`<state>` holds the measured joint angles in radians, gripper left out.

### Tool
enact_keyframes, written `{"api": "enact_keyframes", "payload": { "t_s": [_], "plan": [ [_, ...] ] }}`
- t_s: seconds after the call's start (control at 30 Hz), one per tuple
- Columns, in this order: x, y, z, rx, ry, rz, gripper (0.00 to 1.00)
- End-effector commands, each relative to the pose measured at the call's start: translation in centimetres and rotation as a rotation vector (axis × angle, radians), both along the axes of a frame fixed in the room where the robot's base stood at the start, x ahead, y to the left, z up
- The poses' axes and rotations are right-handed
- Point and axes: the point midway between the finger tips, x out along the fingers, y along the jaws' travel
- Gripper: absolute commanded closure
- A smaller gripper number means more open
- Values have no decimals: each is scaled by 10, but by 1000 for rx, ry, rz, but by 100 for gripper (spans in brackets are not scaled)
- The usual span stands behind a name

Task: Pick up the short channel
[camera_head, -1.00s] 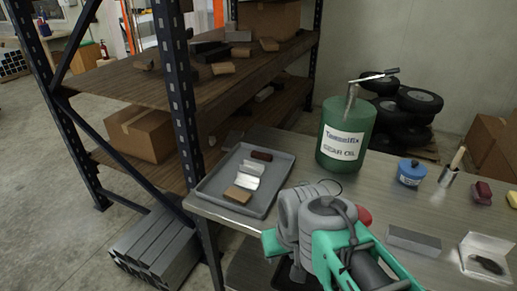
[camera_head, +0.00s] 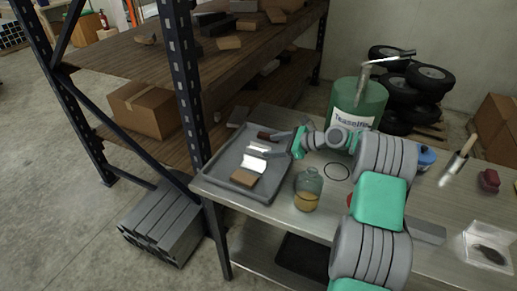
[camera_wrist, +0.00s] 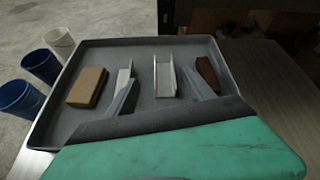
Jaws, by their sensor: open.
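The short channel is a silvery U-shaped piece (camera_wrist: 164,75) lying in the grey tray (camera_wrist: 108,54), in the middle of the wrist view. In the head view it appears as a bright piece (camera_head: 258,149) in the tray (camera_head: 222,160). A second silvery profile (camera_wrist: 125,76) lies to its left, a tan block (camera_wrist: 87,87) farther left, and a dark red block (camera_wrist: 206,72) to its right. My gripper (camera_wrist: 162,93) is open above the tray, with its fingers on either side of the channel's near end. It holds nothing. In the head view my gripper (camera_head: 279,145) reaches over the tray's right side.
A glass jar (camera_head: 308,190) with amber contents stands right of the tray. A shelf upright (camera_head: 187,80) rises beside the tray's left side.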

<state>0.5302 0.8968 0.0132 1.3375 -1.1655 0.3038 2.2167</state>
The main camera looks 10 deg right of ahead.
Motion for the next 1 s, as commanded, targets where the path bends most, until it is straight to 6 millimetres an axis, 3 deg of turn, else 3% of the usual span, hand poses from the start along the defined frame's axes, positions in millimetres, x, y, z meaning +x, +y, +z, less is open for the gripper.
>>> {"api": "enact_keyframes", "payload": {
  "t_s": [0.17,0.63,0.9,1.0],
  "plan": [
    [3,-11,-14,177,89,-68,38],
    [43,42,-37,194,100,-73,38],
    [47,46,-42,193,99,-75,38],
    [47,47,-42,193,99,-75,45]
  ]
}}
